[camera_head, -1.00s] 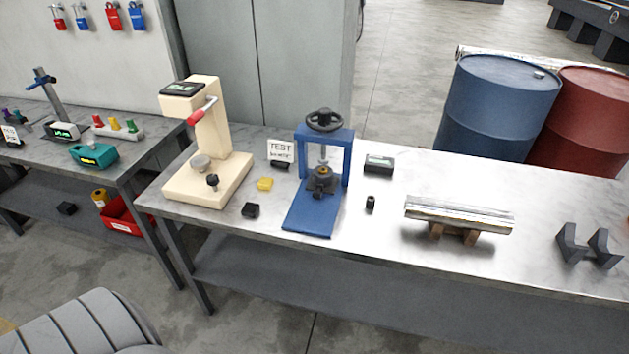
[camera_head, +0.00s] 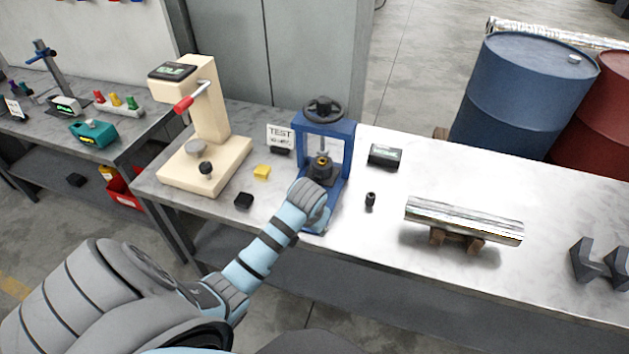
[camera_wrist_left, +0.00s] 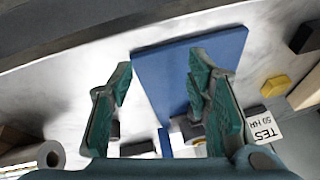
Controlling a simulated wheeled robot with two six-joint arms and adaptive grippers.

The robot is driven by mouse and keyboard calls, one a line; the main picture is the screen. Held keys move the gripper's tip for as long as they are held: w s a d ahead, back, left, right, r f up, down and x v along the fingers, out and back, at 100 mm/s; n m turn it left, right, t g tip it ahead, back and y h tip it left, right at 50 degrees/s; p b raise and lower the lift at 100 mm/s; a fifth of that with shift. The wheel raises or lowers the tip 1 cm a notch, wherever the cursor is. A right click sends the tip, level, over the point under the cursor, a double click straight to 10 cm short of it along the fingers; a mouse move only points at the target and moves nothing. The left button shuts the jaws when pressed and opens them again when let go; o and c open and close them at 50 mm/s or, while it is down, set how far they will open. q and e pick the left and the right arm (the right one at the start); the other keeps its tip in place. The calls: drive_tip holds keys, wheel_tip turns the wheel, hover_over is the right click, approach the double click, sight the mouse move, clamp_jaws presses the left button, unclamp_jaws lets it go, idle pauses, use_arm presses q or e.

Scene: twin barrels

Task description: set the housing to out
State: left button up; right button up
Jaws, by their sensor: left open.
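A blue press (camera_head: 347,145) with a black handwheel (camera_head: 322,110) stands on the metal bench. A dark part with a yellow-orange ring (camera_head: 322,168) sits inside its frame; I cannot tell for sure that this is the housing. My left arm reaches in from the lower left in the head view, its wrist in front of the press, covering most of the blue base plate. In the left wrist view my left gripper (camera_wrist_left: 161,70) is open, its teal fingers apart over the blue base plate (camera_wrist_left: 178,55), with nothing held between them. Dark shapes beyond are partly hidden by the fingers. My right gripper is not in view.
A cream machine with a red-handled lever (camera_head: 207,150) stands left of the press. A yellow block (camera_head: 262,172), a black block (camera_head: 243,200), a TEST sign (camera_head: 280,134), a dark box (camera_head: 385,156) and a small black piece (camera_head: 370,201) surround it. A shiny cylinder (camera_head: 463,220) lies right.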

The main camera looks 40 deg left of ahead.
sight(320, 173)
use_arm(q)
drive_tip(key=w+a+r+n, duration=0.2)
drive_tip(key=w+a+r, duration=0.3)
drive_tip(key=w+r, duration=0.45)
drive_tip(key=b+x, duration=0.1)
drive_tip(key=x, duration=0.3)
drive_tip(key=b+x, duration=0.2)
drive_tip(key=x, duration=0.2)
drive_tip(key=s+a+b+x, duration=0.1)
drive_tip(key=x, duration=0.3)
drive_tip(key=shift+w+f, duration=0.1)
drive_tip(key=shift+f, duration=0.2)
drive_tip(key=shift+r, duration=0.1)
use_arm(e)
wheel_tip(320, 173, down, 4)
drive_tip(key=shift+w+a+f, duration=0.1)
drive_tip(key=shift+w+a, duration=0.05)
use_arm(q)
clamp_jaws()
